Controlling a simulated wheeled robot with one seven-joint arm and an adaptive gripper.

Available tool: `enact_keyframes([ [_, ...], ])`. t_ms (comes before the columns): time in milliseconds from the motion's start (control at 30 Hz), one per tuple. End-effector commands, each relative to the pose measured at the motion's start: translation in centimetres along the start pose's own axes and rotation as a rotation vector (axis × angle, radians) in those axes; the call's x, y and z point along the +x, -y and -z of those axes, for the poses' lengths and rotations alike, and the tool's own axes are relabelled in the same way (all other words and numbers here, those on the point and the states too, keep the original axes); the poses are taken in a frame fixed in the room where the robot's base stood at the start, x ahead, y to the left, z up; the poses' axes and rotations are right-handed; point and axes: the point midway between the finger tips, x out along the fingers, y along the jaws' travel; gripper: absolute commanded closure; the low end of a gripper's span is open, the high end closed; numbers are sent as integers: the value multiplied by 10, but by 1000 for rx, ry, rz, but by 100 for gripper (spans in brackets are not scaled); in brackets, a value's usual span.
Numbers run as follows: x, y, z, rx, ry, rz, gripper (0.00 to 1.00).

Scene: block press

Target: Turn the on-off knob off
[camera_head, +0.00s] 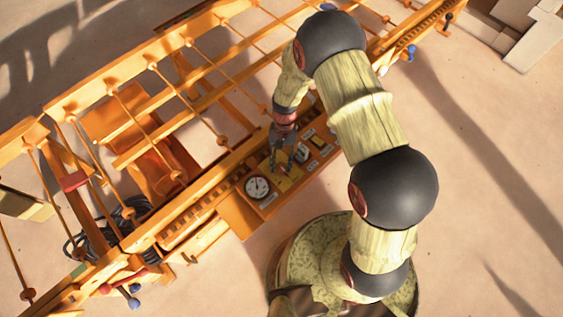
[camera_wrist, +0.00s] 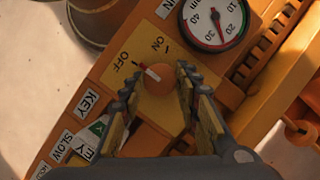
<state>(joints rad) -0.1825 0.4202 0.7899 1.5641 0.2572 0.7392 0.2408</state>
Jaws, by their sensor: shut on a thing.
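The on-off knob (camera_wrist: 160,79) is a round orange knob on a yellow plate (camera_wrist: 146,47) printed ON and OFF. A red and white pointer (camera_wrist: 147,71) beside it points up-left, toward the OFF side; I cannot tell whether it lines up exactly with the mark. My gripper (camera_wrist: 158,76) is shut on the knob, one finger on each side. In the head view, my gripper (camera_head: 281,162) reaches down onto the orange control panel (camera_head: 241,217), and the knob is too small to make out there.
A round dial (camera_wrist: 215,20) sits beside the plate; in the head view, a dial (camera_head: 257,187) is at the panel's lower left. KEY and SLOW labels (camera_wrist: 76,118) lie at lower left in the wrist view. The orange frame (camera_head: 150,235) runs along the panel.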

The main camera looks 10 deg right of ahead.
Motion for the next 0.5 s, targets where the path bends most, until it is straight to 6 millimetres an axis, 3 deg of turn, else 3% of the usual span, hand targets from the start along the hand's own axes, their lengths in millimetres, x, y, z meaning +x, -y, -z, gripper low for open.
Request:
enact_keyframes([
  [500, 1, 1, 0, -98, 0, -41, 93],
])
